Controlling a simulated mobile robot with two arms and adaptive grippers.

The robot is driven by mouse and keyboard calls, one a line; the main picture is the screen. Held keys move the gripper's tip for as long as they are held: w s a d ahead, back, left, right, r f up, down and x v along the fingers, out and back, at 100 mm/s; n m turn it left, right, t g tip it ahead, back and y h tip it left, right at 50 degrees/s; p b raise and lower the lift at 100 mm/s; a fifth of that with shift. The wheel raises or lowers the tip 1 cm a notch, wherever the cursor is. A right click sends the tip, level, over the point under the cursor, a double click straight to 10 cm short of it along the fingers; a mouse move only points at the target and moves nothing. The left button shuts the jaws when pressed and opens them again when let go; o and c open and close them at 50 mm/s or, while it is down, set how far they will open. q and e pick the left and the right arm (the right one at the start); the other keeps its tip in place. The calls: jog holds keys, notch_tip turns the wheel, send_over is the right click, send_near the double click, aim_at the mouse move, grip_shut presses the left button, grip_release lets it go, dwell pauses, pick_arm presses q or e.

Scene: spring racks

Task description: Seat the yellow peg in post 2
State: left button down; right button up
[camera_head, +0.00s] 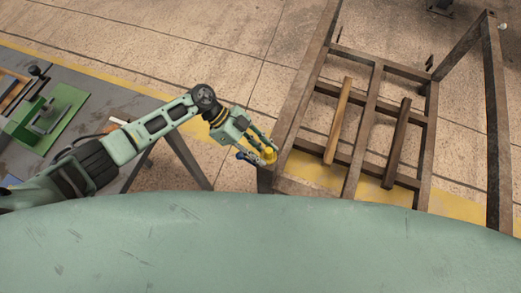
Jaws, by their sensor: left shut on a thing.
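My left arm reaches in from the left. My left gripper (257,149) is shut on the yellow peg (269,155). The peg is at the near left corner of the brown metal rack (351,180), over or at the top of the near left post (265,180). I cannot tell whether the peg is in the post or above it. No number shows on the posts, so I cannot tell which is post 2. The gripper hides part of the peg. My right gripper is not in view.
Two loose-looking bars, a light wooden one (338,120) and a dark one (397,143), lie across the rack. A grey table (83,125) with a green fixture (45,118) stands at the left. Open floor (240,65) lies beyond my arm.

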pick_arm(q)
jog(key=shift+f, duration=0.3)
jog(key=c, duration=1.3)
grip_release()
jog(key=shift+f, duration=0.1)
jog(key=shift+a, duration=0.1)
jog(key=v, duration=1.2)
